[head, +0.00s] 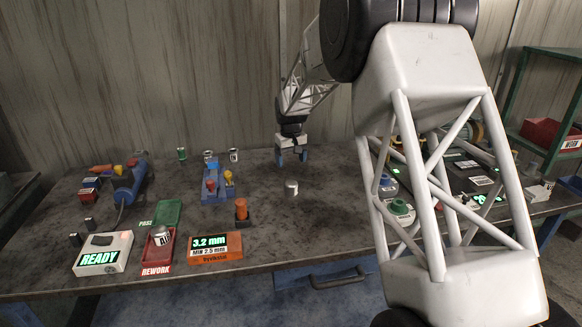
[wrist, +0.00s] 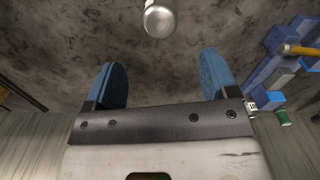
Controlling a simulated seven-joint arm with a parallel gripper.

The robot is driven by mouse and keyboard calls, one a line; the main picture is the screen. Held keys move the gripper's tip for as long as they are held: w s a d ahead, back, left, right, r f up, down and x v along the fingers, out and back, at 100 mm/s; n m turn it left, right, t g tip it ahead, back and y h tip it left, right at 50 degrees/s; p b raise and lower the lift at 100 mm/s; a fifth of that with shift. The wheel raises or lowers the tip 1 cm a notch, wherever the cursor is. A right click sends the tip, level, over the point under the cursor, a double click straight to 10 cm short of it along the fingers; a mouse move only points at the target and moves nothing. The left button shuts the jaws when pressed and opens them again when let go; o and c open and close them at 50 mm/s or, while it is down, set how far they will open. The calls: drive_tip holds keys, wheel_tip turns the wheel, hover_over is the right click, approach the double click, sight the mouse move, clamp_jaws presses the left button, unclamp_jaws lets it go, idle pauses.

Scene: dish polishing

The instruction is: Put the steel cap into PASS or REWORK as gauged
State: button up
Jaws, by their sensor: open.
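A small steel cap (head: 291,187) stands on the bare table, in front of and below my gripper (head: 291,157). It also shows at the top edge of the wrist view (wrist: 160,18), beyond the fingertips and apart from them. My gripper's blue fingers (wrist: 162,75) are spread with nothing between them. The orange gauge (head: 215,248) reads 3.2 mm, with MIN 2.5 mm below. The red REWORK tray (head: 149,260) holds a silver labelled can (head: 162,236). The green tray (head: 166,209) behind it looks empty; its blurred label seems to read PASS.
A box reading READY (head: 103,252) stands at the front left. A blue rack (head: 217,190) with coloured tools and an orange part on a dark block (head: 242,213) stand left of the cap. The table around the cap is clear.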

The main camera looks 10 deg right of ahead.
drive_tip(key=shift+r, duration=0.3)
idle(0.5)
drive_tip(key=s+r, duration=0.5)
drive_tip(key=s, duration=0.4)
drive_tip(key=s+r+m+t, duration=0.1)
drive_tip(key=s+r, duration=0.3)
drive_tip(key=s, duration=0.5)
drive_tip(key=s+r, duration=0.5)
drive_tip(key=s, duration=0.5)
drive_tip(key=s+f+m+t, duration=0.1)
drive_tip(key=s+f, duration=0.2)
drive_tip(key=s, duration=2.5)
drive_tip(key=shift+s+a+f+t, duration=0.2)
drive_tip(key=shift+s+a+t, duration=0.05)
drive_tip(key=shift+a+t, duration=0.05)
drive_tip(key=shift+o, duration=0.4)
